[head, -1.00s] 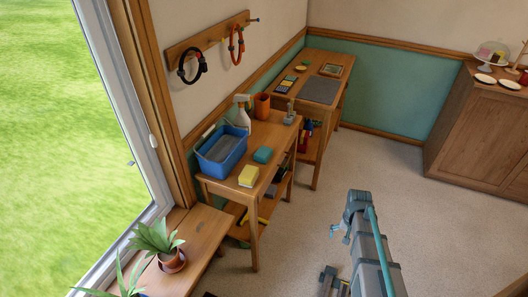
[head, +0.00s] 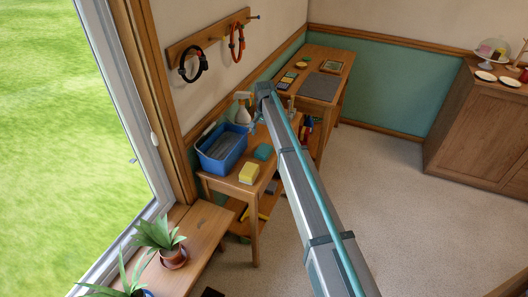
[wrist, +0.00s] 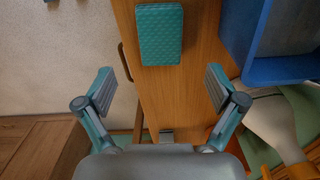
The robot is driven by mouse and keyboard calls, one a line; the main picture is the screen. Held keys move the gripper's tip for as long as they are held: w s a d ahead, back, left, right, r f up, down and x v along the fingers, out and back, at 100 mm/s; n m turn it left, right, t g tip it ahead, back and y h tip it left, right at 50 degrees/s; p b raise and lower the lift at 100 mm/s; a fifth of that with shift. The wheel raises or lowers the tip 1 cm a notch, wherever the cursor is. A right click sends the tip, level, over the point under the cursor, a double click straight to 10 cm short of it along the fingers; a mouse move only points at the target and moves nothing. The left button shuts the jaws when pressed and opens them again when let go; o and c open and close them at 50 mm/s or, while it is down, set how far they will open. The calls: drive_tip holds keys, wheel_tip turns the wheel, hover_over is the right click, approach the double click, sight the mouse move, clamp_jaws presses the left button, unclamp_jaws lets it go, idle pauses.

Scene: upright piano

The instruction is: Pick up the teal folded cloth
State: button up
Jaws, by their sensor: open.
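The teal folded cloth (head: 263,152) lies on the wooden side table, between a blue bin and the table's edge. In the wrist view the cloth (wrist: 160,34) is a quilted teal rectangle at the top middle, flat on the wood. My gripper (wrist: 159,88) is open and empty, its two fingers apart on either side of the lower middle. It is above the table, with the cloth ahead of the fingers in the wrist view and not between them. In the head view my arm reaches over the table, and the fingers are hard to make out there.
The blue bin (head: 221,148) stands left of the cloth, and a yellow sponge (head: 249,173) lies in front of it. A spray bottle (wrist: 282,125) is close to the gripper in the wrist view. A second table (head: 341,85) stands behind. Open carpet lies to the right.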

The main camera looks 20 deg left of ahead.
sight(264, 149)
wheel_tip(264, 149, down, 3)
drive_tip(key=shift+r+p, duration=0.1)
drive_tip(key=shift+p, duration=0.2)
drive_tip(key=f, duration=0.1)
drive_tip(key=f+p, duration=0.1)
drive_tip(key=f, duration=0.1)
drive_tip(key=f+p, duration=0.1)
drive_tip(key=shift+s+f, duration=0.15)
drive_tip(key=shift+s, duration=0.2)
drive_tip(key=shift+f, duration=0.55)
drive_tip(key=c, duration=1.1)
